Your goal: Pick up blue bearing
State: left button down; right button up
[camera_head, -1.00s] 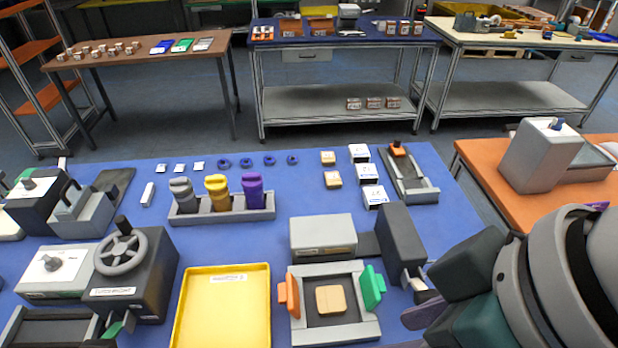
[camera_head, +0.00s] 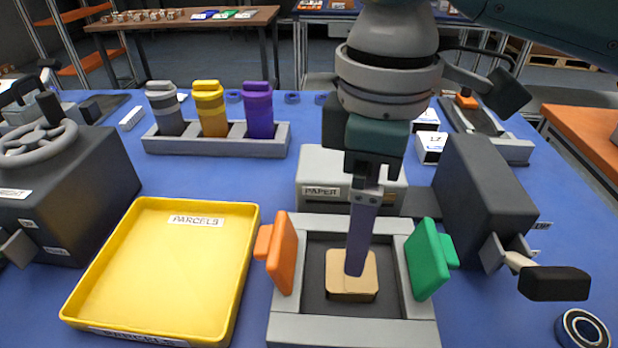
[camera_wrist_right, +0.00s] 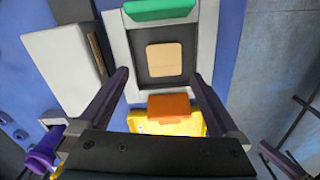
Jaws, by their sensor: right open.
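Small blue rings (camera_head: 291,97) lie at the back of the blue table in the head view, behind the bottle rack; my arm may hide others. Blue rings (camera_wrist_right: 20,135) also show at the left edge of the right wrist view. A larger bearing with a dark blue and silver rim (camera_head: 582,330) lies at the front right, partly cut off. My right gripper (camera_head: 354,272) points down over the press fixture, its fingers overlapping the tan block (camera_head: 343,292) in the picture. In the wrist view the right gripper (camera_wrist_right: 158,76) is open and empty. My left gripper is out of view.
The grey fixture (camera_head: 350,329) has an orange handle (camera_head: 283,255) and a green handle (camera_head: 427,260). A yellow parcels tray (camera_head: 165,270) is left of it. A bottle rack (camera_head: 215,148) stands behind. A dark upright box (camera_head: 482,190) with a black lever (camera_head: 553,283) stands right.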

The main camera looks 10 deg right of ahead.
jog(key=f, duration=0.7)
jog(key=shift+s+a+f, duration=0.1)
jog(key=shift+s+a, duration=0.2)
jog(key=shift+s, duration=0.05)
jog(key=shift+c, duration=0.2)
grip_shut()
